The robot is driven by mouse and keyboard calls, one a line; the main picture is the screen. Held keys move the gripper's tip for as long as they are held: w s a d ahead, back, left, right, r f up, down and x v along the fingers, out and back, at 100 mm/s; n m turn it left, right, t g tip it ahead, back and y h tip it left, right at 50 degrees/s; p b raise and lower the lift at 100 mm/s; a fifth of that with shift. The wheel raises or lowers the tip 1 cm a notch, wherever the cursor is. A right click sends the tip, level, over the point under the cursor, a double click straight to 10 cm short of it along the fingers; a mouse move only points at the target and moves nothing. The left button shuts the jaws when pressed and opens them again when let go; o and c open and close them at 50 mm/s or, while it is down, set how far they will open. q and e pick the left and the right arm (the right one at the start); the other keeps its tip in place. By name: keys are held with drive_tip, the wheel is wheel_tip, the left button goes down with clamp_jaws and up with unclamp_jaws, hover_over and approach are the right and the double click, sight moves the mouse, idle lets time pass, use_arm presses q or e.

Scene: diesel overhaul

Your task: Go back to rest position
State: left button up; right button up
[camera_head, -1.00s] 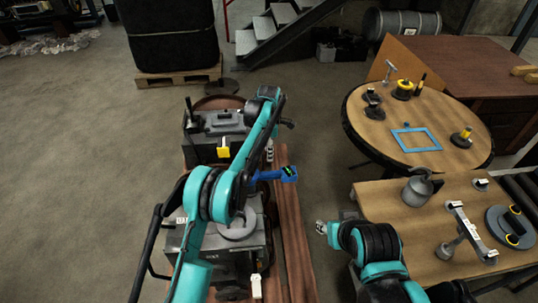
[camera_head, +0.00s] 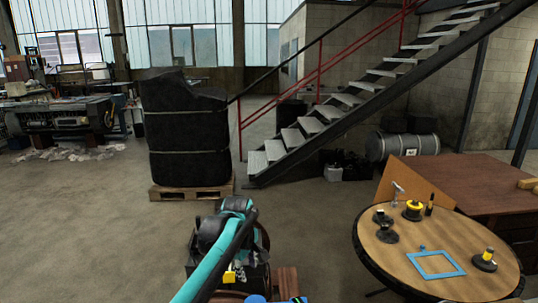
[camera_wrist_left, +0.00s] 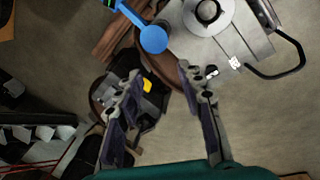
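In the left wrist view my left gripper (camera_wrist_left: 160,74) has its two fingers spread apart, with nothing held between them. Beyond the fingers lies a blue tool (camera_wrist_left: 152,38) with a round end, apart from the fingertips. In the head view my left arm rises from the bottom edge near the middle. The left fingers cannot be made out there. Only the top of the blue tool (camera_head: 256,299) shows at the bottom edge. My right arm and gripper are in neither current view.
A grey machine with a black handle (camera_wrist_left: 280,70) is in the wrist view. A round table (camera_head: 440,240) with a blue frame (camera_head: 436,265) stands at right. A wrapped load (camera_head: 187,135) on a pallet and a staircase (camera_head: 340,105) stand behind.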

use_arm(q)
drive_tip(key=s+a+r+m+t, duration=0.25)
drive_tip(key=s+a+m, duration=0.2)
drive_tip(key=s, duration=0.55)
drive_tip(key=s+a+f+m, duration=0.2)
drive_tip(key=s, duration=0.4)
drive_tip(key=s+a+f+m+t, duration=0.1)
drive_tip(key=s+a+f+m, duration=0.1)
drive_tip(key=s, duration=0.4)
drive_tip(key=s+a+f+m+t, duration=0.1)
drive_tip(key=s+a+f+m, duration=0.1)
drive_tip(key=s, duration=0.5)
drive_tip(key=shift+a+f+m, duration=0.25)
drive_tip(key=shift+a+m, duration=0.15)
drive_tip(key=shift+m, duration=0.35)
